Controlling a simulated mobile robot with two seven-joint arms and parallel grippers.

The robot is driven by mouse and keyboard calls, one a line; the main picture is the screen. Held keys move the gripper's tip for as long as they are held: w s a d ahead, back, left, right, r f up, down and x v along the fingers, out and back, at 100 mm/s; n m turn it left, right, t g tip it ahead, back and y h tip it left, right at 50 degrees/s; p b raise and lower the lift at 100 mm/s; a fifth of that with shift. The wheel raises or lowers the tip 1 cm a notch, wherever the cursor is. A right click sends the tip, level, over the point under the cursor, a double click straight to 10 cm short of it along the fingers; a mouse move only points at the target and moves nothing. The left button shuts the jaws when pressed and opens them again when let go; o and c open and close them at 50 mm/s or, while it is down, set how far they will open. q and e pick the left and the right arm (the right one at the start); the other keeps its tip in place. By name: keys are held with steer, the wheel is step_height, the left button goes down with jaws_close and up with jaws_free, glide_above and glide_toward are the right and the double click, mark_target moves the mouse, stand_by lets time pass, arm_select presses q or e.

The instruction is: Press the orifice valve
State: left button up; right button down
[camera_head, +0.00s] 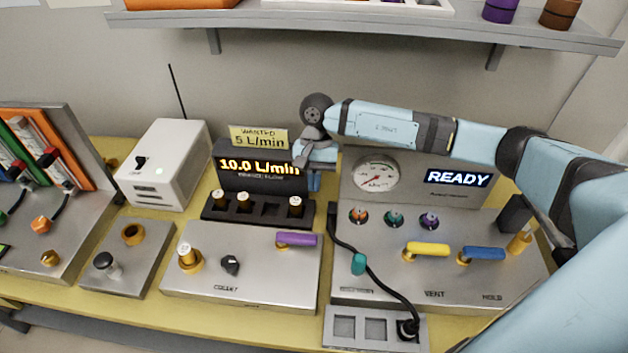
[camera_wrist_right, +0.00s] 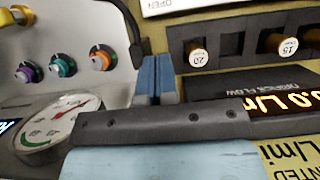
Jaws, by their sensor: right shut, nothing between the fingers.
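No part is marked by name as the orifice valve. The black display (camera_head: 262,172) reads 10.0 L/min and, in the right wrist view (camera_wrist_right: 255,98), carries the words ORIFICE FLOW. In front of it, a black rack (camera_head: 268,214) holds three white-capped brass pieces; two labelled 20 (camera_wrist_right: 198,57) and 15 (camera_wrist_right: 288,46) show in the wrist view. A similar piece (camera_head: 185,250) stands in a brass seat on the COLLET panel, with a purple lever (camera_head: 296,239). My right gripper (camera_head: 314,181) is shut and empty, just right of the display; its blue fingers (camera_wrist_right: 156,79) are together. My left gripper is not in view.
A yellow note (camera_head: 258,137) reads WANTED 5 L/min. The right-hand panel has a gauge (camera_head: 376,173), a READY screen (camera_head: 457,178), three knobs, a yellow lever (camera_head: 428,249) and a blue lever (camera_head: 483,253). A black cable (camera_head: 385,280) loops over it. A shelf (camera_head: 380,27) hangs above.

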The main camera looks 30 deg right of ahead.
mark_target(297, 241)
steer(key=s+a+f, duration=0.1)
steer(key=f, duration=0.1)
steer(key=s+a+f+p, duration=0.1)
steer(key=s+f, duration=0.1)
steer(key=s+a+f+p, duration=0.1)
steer(key=f, duration=0.1)
steer(key=shift+s+a, duration=0.15)
steer(key=shift+s, duration=0.05)
steer(key=shift+s+a+p, duration=0.3)
steer(key=shift+s, duration=0.1)
steer(key=shift+f, duration=0.1)
